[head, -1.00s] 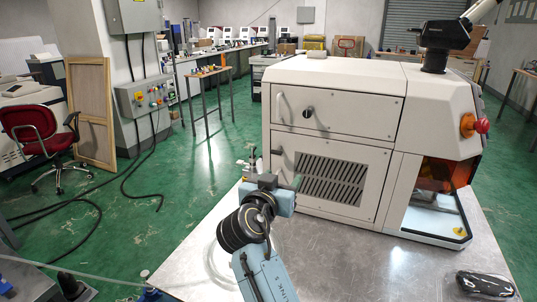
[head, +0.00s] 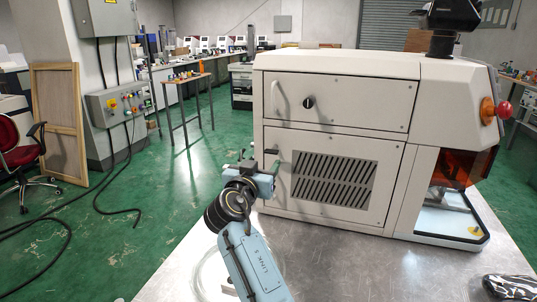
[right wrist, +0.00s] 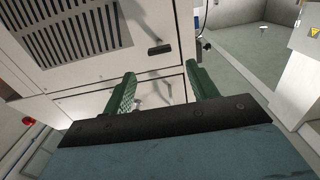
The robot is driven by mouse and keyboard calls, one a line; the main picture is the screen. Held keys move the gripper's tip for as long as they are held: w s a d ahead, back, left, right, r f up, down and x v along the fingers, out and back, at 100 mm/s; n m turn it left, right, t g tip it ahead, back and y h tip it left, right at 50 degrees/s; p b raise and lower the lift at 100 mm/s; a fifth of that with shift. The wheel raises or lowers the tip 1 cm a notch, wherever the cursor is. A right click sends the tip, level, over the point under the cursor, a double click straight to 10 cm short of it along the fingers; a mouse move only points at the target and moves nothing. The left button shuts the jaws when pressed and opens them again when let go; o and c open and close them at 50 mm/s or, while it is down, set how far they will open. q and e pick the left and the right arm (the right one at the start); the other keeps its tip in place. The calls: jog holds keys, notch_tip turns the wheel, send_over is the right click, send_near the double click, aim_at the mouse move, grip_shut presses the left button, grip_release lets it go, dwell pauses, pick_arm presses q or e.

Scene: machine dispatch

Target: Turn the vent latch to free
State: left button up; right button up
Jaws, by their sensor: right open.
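The vent latch (head: 271,152) is a small dark bar at the upper left corner of the slotted vent panel (head: 300,205) on the beige machine. It lies about level. It also shows in the right wrist view (right wrist: 160,49), above and beyond the fingers. My right gripper (head: 262,166) is just in front of and below the latch in the head view. Its two green fingers (right wrist: 163,88) are apart, with nothing between them. I see a gap between fingers and latch in the wrist view. My left gripper is not in view.
The machine stands on a metal table (head: 330,265). Above the vent panel is an upper panel with a black knob (head: 308,103) and a pale handle (head: 275,97). A red button (head: 503,109) sticks out at right. A dark object (head: 510,287) lies at the table's front right.

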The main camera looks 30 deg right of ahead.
aim_at(270, 152)
jog(key=x, duration=0.5)
jog(key=shift+w+d, duration=0.55)
jog(key=shift+d, duration=0.1)
jog(key=shift+c, duration=1)
jog(key=c, duration=0.8)
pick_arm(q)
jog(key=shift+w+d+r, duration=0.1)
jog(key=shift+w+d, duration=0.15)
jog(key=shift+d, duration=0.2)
